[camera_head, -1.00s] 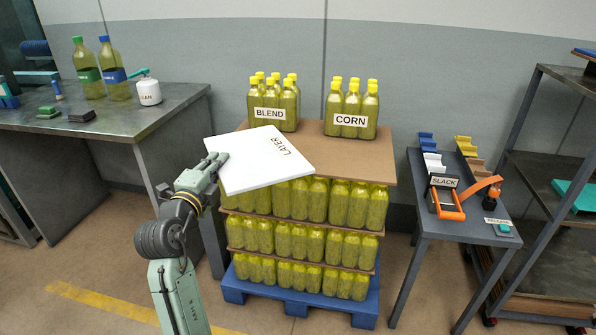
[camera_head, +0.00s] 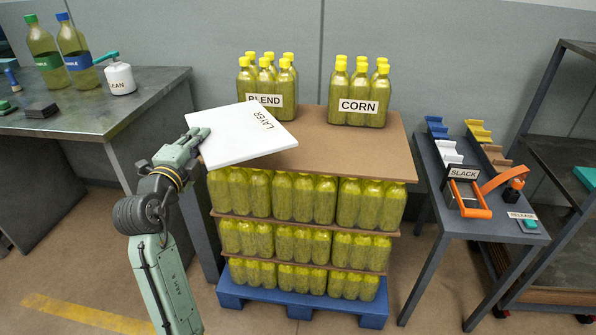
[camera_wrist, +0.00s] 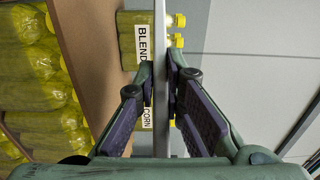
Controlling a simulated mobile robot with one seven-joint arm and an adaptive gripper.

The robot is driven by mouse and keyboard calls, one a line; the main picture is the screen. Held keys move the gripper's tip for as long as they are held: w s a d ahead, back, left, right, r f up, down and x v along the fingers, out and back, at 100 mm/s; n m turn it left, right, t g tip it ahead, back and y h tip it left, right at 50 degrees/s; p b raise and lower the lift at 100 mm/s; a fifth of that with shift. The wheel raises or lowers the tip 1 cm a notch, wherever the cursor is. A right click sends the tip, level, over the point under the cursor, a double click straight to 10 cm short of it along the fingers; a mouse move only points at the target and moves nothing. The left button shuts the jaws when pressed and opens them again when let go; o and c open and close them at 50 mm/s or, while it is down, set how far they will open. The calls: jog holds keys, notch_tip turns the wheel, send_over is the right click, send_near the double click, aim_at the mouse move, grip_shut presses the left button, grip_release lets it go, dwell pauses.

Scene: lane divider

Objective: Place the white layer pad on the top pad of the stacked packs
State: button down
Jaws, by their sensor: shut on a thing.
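The white layer pad (camera_head: 236,138), marked LAYER, is held roughly level over the left front part of the stack in the head view. My gripper (camera_head: 198,136) is shut on its left edge. In the wrist view the pad (camera_wrist: 161,95) shows edge-on between the fingers of my gripper (camera_wrist: 162,88). The brown top pad (camera_head: 345,152) lies on the stacked packs (camera_head: 300,197). The BLEND pack (camera_head: 266,88) and the CORN pack (camera_head: 358,92) stand on its back part. I cannot tell the gap between the white pad and the top pad.
A blue pallet (camera_head: 300,306) bears the stack. A grey workbench (camera_head: 120,105) with bottles and a white jar (camera_head: 120,78) stands at the left. A small table (camera_head: 480,215) with the SLACK tool (camera_head: 465,192) stands at the right. The top pad's front right is bare.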

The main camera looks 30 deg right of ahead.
notch_tip(320, 180, down, 6)
jog(key=b, duration=0.5)
jog(key=shift+s+d+f+p, duration=0.75)
jog(key=shift+s+d+f, duration=0.2)
jog(key=shift+d, duration=1.55)
jog(key=shift+s+d+f+p, duration=0.8)
jog(key=shift+s+d+f, duration=0.1)
jog(key=shift+d, duration=1.6)
jog(key=shift+s+d+f+p, duration=0.75)
jog(key=shift+s+d+f, duration=0.2)
jog(key=shift+d, duration=1.55)
jog(key=shift+f, duration=0.15)
jog(key=c, duration=1.7)
grip_release()
jog(key=b+v, duration=0.3)
jog(key=v, duration=0.9)
